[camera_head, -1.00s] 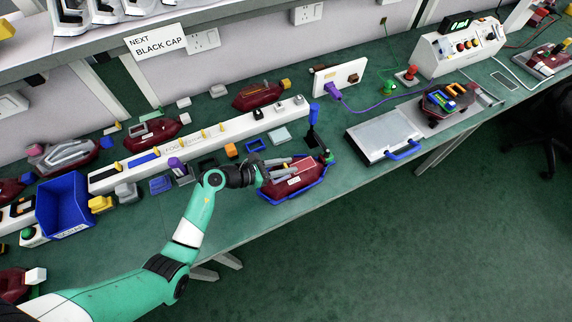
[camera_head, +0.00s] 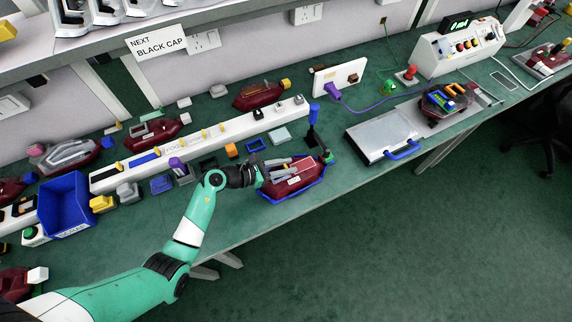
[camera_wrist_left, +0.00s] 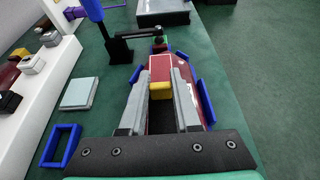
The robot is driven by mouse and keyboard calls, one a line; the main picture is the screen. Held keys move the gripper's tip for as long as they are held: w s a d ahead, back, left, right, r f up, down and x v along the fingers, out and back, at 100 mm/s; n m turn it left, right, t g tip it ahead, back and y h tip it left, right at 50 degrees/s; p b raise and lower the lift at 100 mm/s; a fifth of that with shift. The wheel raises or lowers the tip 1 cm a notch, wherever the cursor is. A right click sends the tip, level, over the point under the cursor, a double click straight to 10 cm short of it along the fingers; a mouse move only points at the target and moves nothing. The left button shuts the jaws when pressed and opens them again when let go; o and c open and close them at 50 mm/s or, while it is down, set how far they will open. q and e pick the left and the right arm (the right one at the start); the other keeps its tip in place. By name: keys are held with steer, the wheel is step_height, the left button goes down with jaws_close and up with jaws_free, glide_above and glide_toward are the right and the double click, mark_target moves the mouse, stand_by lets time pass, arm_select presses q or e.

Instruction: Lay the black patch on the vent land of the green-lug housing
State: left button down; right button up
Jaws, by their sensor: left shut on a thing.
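The dark red housing (camera_head: 295,184) lies in a blue cradle (camera_head: 276,200) near the table's front edge, with a green lug (camera_head: 328,157) at its far end. It also shows in the wrist view (camera_wrist_left: 206,112). My left gripper (camera_head: 278,176) is over the housing, pointing along it. In the wrist view, its grey fingers (camera_wrist_left: 162,84) are shut on a yellow tab (camera_wrist_left: 160,91). A dark strip, which looks like the black patch (camera_wrist_left: 159,120), shows below the tab. I cannot tell whether the patch touches the housing. My right gripper is not in view.
A black stand with a blue handle (camera_head: 314,115) rises beside the housing's far end. A blue frame (camera_wrist_left: 60,146) and a pale block (camera_wrist_left: 79,93) lie left of it. A white rail (camera_head: 225,138) runs behind. A silver case (camera_head: 383,136) stands to the right.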

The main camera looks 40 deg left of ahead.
arm_select(q)
steer(key=shift+f+b, duration=0.45)
steer(key=shift+f, duration=0.25)
steer(key=c, duration=0.5)
jaws_free()
steer(key=shift+r, duration=0.1)
steer(key=shift+c, duration=0.2)
steer(key=shift+s+a+r, duration=0.1)
steer(key=shift+s+r, duration=0.05)
steer(key=shift+s, duration=0.05)
steer(key=p+v, duration=0.4)
steer(key=v, duration=0.7)
